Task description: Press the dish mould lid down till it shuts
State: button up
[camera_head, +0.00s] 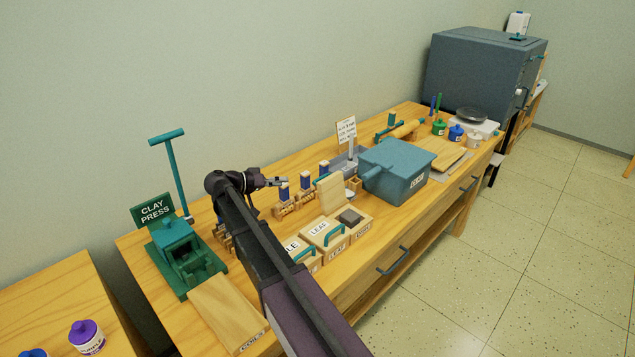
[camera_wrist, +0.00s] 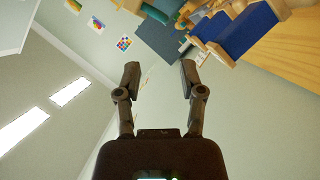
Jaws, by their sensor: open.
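My gripper (camera_head: 283,182) is left of and behind the lid, level with the blue-topped stamps and apart from the lid. In the wrist view my gripper (camera_wrist: 160,78) is open with nothing between its fingers.
The leaf mould (camera_head: 322,234) and another mould (camera_head: 298,249) are shut, with teal handles. Stamps with blue blocks (camera_head: 305,181) stand behind. A blue lidded box (camera_head: 398,170) is to the right. The green clay press (camera_head: 178,250) and a wooden board (camera_head: 222,308) are at left.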

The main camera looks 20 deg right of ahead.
aim_at(318, 180)
jog(key=shift+d, duration=0.15)
jog(key=b+x, duration=0.3)
jog(key=x, duration=1)
jog(key=shift+d+f+b, duration=0.1)
jog(key=shift+d+b, duration=0.15)
jog(key=shift+b, duration=0.15)
jog(key=shift+s, duration=0.1)
grip_shut()
jog(key=shift+a, duration=0.1)
